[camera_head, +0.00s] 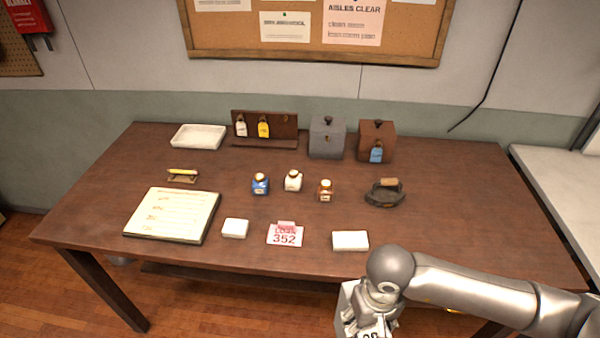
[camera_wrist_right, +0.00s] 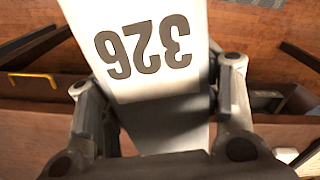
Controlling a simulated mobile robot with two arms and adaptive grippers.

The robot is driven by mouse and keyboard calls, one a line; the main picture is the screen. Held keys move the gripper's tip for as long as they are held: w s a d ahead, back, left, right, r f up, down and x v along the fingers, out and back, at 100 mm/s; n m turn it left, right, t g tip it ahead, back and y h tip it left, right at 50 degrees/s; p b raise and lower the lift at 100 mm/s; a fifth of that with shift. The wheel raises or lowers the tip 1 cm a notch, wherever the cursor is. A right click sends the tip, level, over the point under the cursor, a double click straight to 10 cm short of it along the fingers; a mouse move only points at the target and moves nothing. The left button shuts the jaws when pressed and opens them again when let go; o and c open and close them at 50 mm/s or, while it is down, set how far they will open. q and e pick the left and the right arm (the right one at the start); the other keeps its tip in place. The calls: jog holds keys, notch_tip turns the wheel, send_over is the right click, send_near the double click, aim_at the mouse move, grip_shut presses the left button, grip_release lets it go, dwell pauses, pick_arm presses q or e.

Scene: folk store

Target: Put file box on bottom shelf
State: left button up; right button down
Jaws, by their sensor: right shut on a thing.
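The file box is a pale box with the dark number 326 on it, seen upside down in the right wrist view (camera_wrist_right: 150,25). My right gripper (camera_wrist_right: 158,92) is shut on it, with a finger on each side. In the head view the box (camera_head: 346,308) shows in part at the bottom, by my right gripper (camera_head: 376,300), in front of the table's near edge. A low wooden board (camera_head: 230,281) shows under the table; whether it is the bottom shelf I cannot tell. My left gripper is not in view.
A pale counter (camera_head: 560,180) stands at right. A brass handle (camera_wrist_right: 33,79) shows in the right wrist view.

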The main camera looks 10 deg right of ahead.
notch_tip(320, 180, up, 3)
jog(key=shift+r+p, duration=0.1)
jog(key=shift+p, duration=0.9)
jog(key=shift+w+a+f, duration=0.1)
jog(key=shift+f, duration=0.1)
pick_arm(q)
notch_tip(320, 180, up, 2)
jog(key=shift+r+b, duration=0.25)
jog(key=shift+b, duration=0.05)
pick_arm(e)
jog(key=shift+a, duration=0.1)
jog(key=shift+w, duration=0.1)
